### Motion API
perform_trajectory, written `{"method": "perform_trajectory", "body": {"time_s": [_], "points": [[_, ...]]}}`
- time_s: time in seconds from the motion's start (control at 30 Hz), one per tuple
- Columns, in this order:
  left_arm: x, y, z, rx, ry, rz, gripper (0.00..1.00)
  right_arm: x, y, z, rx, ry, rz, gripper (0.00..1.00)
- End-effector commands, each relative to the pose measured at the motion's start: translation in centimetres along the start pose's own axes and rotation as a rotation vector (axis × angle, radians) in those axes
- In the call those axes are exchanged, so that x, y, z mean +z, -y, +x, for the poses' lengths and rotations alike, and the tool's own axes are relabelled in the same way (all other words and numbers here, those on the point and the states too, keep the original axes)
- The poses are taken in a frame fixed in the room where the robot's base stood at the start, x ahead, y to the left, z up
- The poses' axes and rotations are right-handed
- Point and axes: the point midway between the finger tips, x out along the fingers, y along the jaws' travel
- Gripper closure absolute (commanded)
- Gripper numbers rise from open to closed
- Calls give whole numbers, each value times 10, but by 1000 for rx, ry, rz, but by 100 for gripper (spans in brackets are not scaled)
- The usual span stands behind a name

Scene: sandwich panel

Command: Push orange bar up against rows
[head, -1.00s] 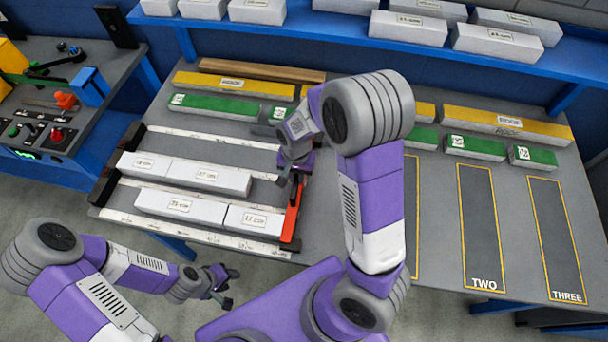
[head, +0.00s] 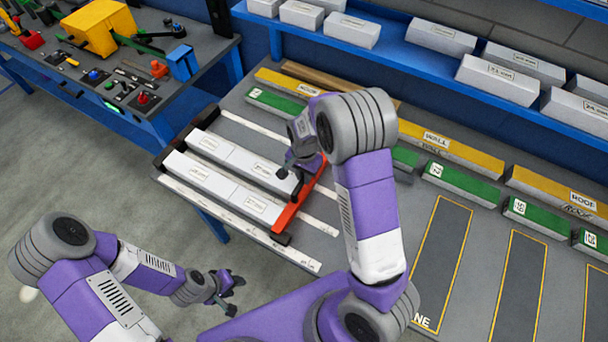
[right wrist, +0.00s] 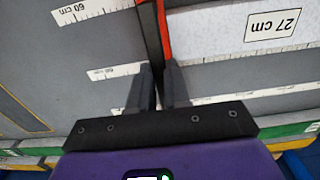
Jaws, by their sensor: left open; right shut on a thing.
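The orange bar (head: 287,213) lies across the right ends of the two rows of white blocks in the head view. The upper row (head: 232,155) and the lower row (head: 215,184) run between white measuring strips. The bar appears to touch or nearly touch both row ends; the exact contact is unclear. My right gripper (head: 293,172) is shut on the bar's dark part. In the right wrist view the fingers (right wrist: 158,85) close around it, with the orange edge (right wrist: 164,28) beside a block marked 27 cm (right wrist: 245,35). My left gripper (head: 226,292) is open and empty, off the table's near side.
A dark end piece (head: 184,137) stands at the rows' left end. Green blocks (head: 460,186) and yellow bars (head: 450,148) line the table's back. White blocks (head: 500,80) stand on the blue shelf. Outlined bays (head: 443,255) at right are empty.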

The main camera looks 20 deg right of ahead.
Motion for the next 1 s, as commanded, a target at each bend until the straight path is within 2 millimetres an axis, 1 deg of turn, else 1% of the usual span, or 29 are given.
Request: {"method": "perform_trajectory", "body": {"time_s": [0.03,0.1,0.13,0.27,0.3,0.53,0.63,0.77,0.9,1.0], "points": [[0,0,0,0,0,0,57,0,4,-2,-11,-4,1,100],[0,0,0,0,0,0,57,0,5,-2,-12,-5,1,100],[0,0,0,0,0,0,57,0,5,-2,-13,-5,1,79],[0,0,0,0,0,0,57,0,4,-2,-12,-5,0,59],[0,0,0,0,0,0,57,0,4,-2,-11,-4,0,57],[0,0,0,0,0,0,57,0,3,-1,-8,-3,0,57],[0,0,-1,0,0,0,57,0,3,-7,-9,-4,0,57],[0,-2,-6,0,0,0,57,0,4,-26,-11,-4,0,57],[0,-4,-10,0,0,0,57,0,4,-51,-13,-5,0,57],[0,-5,-12,0,0,0,57,0,4,-65,-12,-6,-1,57]]}}
